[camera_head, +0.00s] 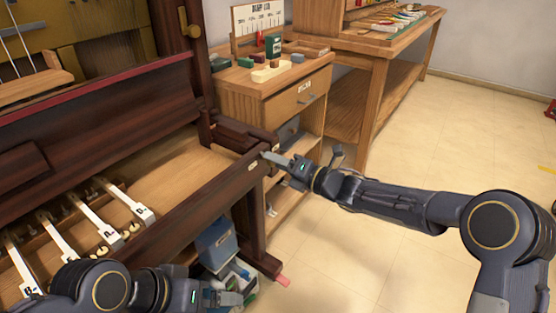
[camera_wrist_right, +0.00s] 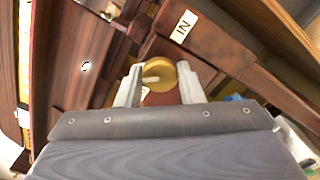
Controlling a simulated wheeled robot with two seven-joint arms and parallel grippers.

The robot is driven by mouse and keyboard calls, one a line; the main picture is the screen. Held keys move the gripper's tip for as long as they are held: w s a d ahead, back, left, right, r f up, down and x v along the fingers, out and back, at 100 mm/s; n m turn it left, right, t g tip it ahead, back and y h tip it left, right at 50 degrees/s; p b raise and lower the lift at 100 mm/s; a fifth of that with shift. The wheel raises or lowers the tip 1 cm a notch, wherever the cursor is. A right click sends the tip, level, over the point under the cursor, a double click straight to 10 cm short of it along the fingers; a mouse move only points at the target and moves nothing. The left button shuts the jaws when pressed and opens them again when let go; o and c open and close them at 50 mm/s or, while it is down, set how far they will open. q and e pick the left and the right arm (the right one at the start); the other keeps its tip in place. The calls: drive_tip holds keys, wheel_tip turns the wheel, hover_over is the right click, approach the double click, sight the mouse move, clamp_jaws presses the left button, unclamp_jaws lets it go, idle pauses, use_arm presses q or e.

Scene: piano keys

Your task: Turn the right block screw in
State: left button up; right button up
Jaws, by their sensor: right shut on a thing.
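The right block (camera_head: 243,134) is a dark wood piece at the right end of the piano's key bed. Its round brass screw (camera_wrist_right: 157,73) shows in the right wrist view, with a pale slot or mark across its face. My right gripper (camera_head: 268,157) reaches the end of the key bed from the right. In the wrist view its two fingers (camera_wrist_right: 158,88) stand on either side of the screw head, shut on it. In the head view the screw is hidden by the fingers. My left gripper (camera_head: 232,299) is low at the bottom, away from the block; its jaw state is unclear.
A label reading "IN" (camera_wrist_right: 183,27) is on the dark wood beside the screw. Several white keys (camera_head: 95,220) lie in the open key bed (camera_head: 175,170). A wooden cabinet (camera_head: 285,105) stands close behind my right gripper. A blue box (camera_head: 215,243) is under the piano.

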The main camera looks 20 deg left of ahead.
drive_tip(key=m+p, duration=1.1)
drive_tip(key=m, duration=1.3)
drive_tip(key=shift+m, duration=0.4)
drive_tip(key=o, duration=0.9)
drive_tip(key=shift+o, duration=0.4)
drive_tip(key=p+v, duration=0.1)
drive_tip(key=v, duration=0.6)
drive_tip(key=shift+s+d, duration=0.2)
drive_tip(key=shift+d, duration=0.15)
drive_tip(key=shift+w, duration=0.1)
